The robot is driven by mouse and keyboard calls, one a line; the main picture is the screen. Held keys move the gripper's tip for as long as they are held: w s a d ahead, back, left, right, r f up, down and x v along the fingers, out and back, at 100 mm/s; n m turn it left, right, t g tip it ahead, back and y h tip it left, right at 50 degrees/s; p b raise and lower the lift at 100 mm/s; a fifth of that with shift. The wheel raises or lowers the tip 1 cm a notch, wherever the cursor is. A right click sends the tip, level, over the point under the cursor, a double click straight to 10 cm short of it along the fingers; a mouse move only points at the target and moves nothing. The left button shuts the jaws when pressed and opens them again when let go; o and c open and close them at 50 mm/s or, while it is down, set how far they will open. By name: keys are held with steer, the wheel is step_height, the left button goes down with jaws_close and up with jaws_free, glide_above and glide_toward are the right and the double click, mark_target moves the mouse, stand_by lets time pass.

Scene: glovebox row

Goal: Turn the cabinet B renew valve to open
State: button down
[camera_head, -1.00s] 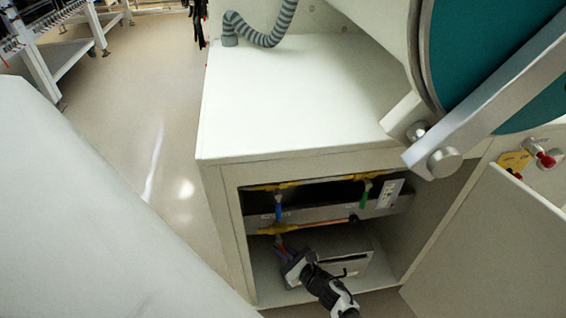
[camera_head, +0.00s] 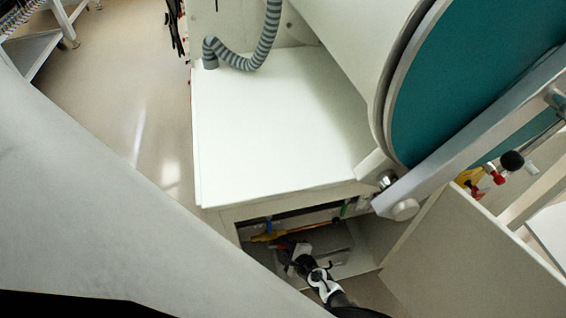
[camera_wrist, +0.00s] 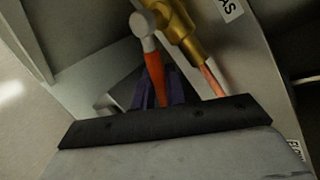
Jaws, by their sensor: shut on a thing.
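In the wrist view an orange-red valve handle (camera_wrist: 154,73) with a pale round cap stands between my gripper's dark fingers (camera_wrist: 158,88). My gripper is shut on this handle. A brass valve body (camera_wrist: 182,32) is beside it, with a copper pipe (camera_wrist: 212,80) running down. In the head view my gripper (camera_head: 291,249) reaches into the open lower cabinet at its left side, below the yellow brass fitting (camera_head: 267,237). The handle is mostly hidden there by the gripper. A label by the valve is cut off, showing only "AS".
The white cabinet top (camera_head: 280,125) hangs over the opening. A blue handle (camera_head: 268,224) and a green handle (camera_head: 344,210) are higher inside. The open door (camera_head: 475,255) stands at right. A large teal disc (camera_head: 470,70) is above.

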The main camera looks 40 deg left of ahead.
steer(key=shift+w+d+r+n+t+h+p, duration=0.15)
steer(key=shift+r+n+t+h+p, duration=0.55)
steer(key=shift+p, duration=1.9)
steer(key=shift+r+p, duration=0.2)
steer(key=shift+p, duration=0.55)
steer(key=shift+w+d+f+p, duration=0.1)
steer(key=shift+w+p, duration=0.05)
steer(key=shift+p, duration=0.25)
steer(key=c, duration=1.5)
jaws_free()
steer(key=shift+r, duration=0.2)
